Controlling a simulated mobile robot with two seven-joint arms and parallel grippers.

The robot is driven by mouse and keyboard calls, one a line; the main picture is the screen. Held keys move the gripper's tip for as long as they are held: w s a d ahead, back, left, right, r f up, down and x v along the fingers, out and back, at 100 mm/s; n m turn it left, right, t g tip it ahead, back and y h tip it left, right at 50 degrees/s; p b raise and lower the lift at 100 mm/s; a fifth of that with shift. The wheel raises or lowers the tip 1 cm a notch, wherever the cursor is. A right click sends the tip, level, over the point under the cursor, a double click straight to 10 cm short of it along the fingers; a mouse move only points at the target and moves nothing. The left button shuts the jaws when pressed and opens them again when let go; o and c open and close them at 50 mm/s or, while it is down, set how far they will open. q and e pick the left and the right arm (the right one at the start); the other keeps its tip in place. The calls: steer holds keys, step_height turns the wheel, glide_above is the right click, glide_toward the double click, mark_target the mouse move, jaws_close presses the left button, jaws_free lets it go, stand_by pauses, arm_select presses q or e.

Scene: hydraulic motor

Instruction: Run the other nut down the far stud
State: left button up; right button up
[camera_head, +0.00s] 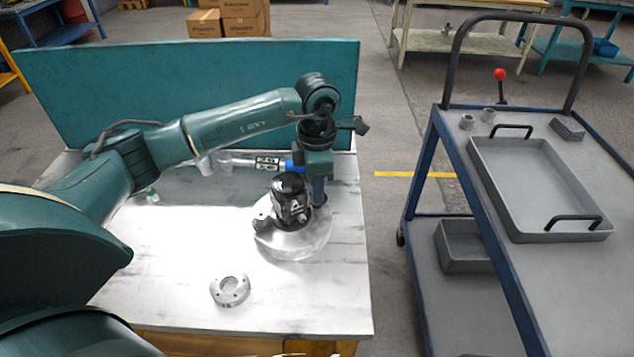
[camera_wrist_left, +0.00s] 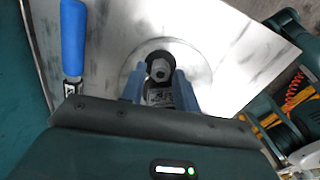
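The black hydraulic motor (camera_head: 291,199) stands upright on a round pale plate (camera_head: 295,245) on the bench. My left gripper (camera_head: 320,198) points down at the motor's far right side. In the left wrist view, my left gripper's two blue-grey fingers (camera_wrist_left: 159,75) stand apart, on either side of a hex nut (camera_wrist_left: 160,70). The nut sits over a dark round part of the motor. A narrow gap seems to show beside it, so contact is not clear. The stud under the nut is hidden. My right gripper is in neither view.
A blue-handled tool (camera_head: 296,166) lies behind the motor; its handle also shows in the left wrist view (camera_wrist_left: 73,38). A grey ring (camera_head: 230,290) lies at the front. A green panel (camera_head: 100,85) backs the bench. A cart with a tray (camera_head: 530,234) stands right.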

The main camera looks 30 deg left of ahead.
arm_select(q)
steer(key=n, duration=0.3)
steer(key=shift+r+p, duration=0.1)
steer(key=shift+p, duration=0.2)
steer(key=n+p, duration=0.1)
steer(key=n, duration=0.3)
steer(key=shift+n, duration=1.4)
steer(key=shift+c, duration=0.3)
